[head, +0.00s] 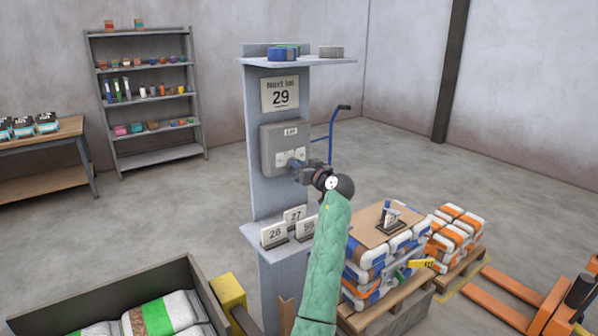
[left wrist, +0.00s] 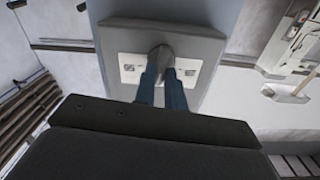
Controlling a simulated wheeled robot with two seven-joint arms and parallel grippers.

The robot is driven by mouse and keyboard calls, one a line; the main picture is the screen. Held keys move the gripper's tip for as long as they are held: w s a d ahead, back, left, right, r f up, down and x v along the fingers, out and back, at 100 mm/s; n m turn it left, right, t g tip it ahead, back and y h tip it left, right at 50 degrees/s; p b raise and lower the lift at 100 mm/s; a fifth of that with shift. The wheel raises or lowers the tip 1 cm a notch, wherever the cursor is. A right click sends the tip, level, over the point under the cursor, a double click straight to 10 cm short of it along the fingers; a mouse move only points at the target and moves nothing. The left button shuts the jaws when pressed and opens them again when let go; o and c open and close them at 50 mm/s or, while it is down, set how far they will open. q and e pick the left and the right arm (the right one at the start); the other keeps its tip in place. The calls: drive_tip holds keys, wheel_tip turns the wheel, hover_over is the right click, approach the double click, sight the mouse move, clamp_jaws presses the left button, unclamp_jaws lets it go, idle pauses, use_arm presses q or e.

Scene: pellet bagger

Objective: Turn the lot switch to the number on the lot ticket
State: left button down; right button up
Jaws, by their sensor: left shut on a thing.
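The lot ticket (head: 280,95) on the grey post reads "Next lot 29". Below it is the grey lot switch box (head: 272,152), with a small "LOT" label and a pale plate. My left gripper (head: 296,163) is at the plate, and its blue fingers cover part of it. In the left wrist view the fingers (left wrist: 161,82) are shut on the grey switch knob (left wrist: 162,54) at the middle of the plate (left wrist: 130,68). My right gripper is not in view.
Number cards 28 (head: 273,234), 27 (head: 294,214) and another, partly hidden, stand on the post's lower shelf (head: 252,231). The top shelf (head: 300,61) holds blue, green and grey items. A loaded pallet (head: 390,311) is at right, a bin (head: 185,262) at lower left.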

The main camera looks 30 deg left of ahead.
use_arm(q)
drive_tip(key=shift+w+m, duration=0.1)
drive_tip(key=shift+m, duration=1.3)
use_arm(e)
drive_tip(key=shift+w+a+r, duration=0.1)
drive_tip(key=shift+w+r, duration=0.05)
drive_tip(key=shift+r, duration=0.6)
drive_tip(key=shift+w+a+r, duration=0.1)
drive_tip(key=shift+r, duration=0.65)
use_arm(q)
drive_tip(key=c, duration=1.5)
unclamp_jaws()
drive_tip(key=shift+o, duration=0.2)
drive_tip(key=shift+d+b, duration=0.15)
drive_tip(key=shift+b, duration=0.2)
